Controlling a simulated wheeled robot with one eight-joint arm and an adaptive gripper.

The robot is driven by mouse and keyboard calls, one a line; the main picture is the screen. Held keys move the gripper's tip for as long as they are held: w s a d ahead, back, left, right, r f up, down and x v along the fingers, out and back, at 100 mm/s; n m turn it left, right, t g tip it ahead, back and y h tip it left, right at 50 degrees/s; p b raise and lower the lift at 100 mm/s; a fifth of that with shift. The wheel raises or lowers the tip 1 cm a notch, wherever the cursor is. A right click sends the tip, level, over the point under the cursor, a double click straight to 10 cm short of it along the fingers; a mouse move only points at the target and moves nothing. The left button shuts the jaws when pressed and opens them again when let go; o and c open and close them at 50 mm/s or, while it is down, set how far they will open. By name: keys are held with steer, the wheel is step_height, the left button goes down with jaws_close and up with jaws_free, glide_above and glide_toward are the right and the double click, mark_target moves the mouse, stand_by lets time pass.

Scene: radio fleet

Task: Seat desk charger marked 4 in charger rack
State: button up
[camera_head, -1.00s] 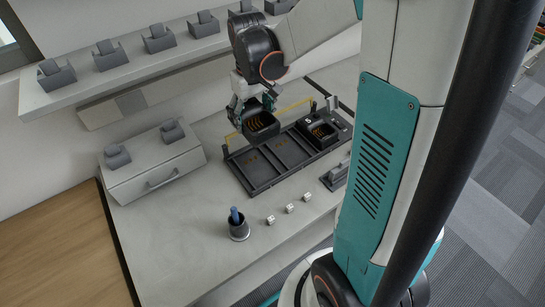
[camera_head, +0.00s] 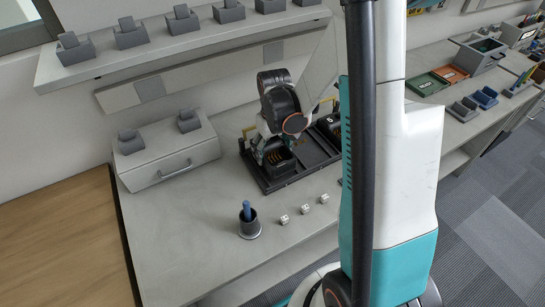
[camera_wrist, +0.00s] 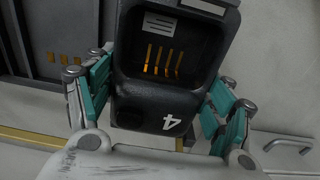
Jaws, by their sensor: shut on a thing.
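The black desk charger marked 4 (camera_wrist: 165,75) fills the middle of the wrist view, with a white 4 and copper contacts in its pocket. My gripper (camera_wrist: 158,95) is shut on it, with teal-padded fingers on both sides. In the head view the charger (camera_head: 281,163) is at the left bay of the dark charger rack (camera_head: 318,160), below my gripper (camera_head: 272,150). I cannot tell whether its base rests fully in the bay. The rack's middle bay is empty. Another black charger (camera_head: 331,125) sits in the right bay, partly hidden by my column.
A drawer unit (camera_head: 168,158) with two grey holders stands left of the rack. A pen cup (camera_head: 249,226) and three small white cubes (camera_head: 304,208) stand in front. A shelf (camera_head: 190,45) with several grey holders runs above. Bench between drawer unit and cup is clear.

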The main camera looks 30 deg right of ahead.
mark_target(272, 156)
steer(key=shift+f+b, duration=0.35)
steer(key=shift+f, duration=1.1)
steer(key=shift+f, duration=0.1)
steer(key=o, duration=1.3)
steer(key=r+p, duration=0.4)
steer(key=r, duration=0.8)
steer(key=shift+s+r, duration=0.15)
steer(key=shift+s, duration=0.05)
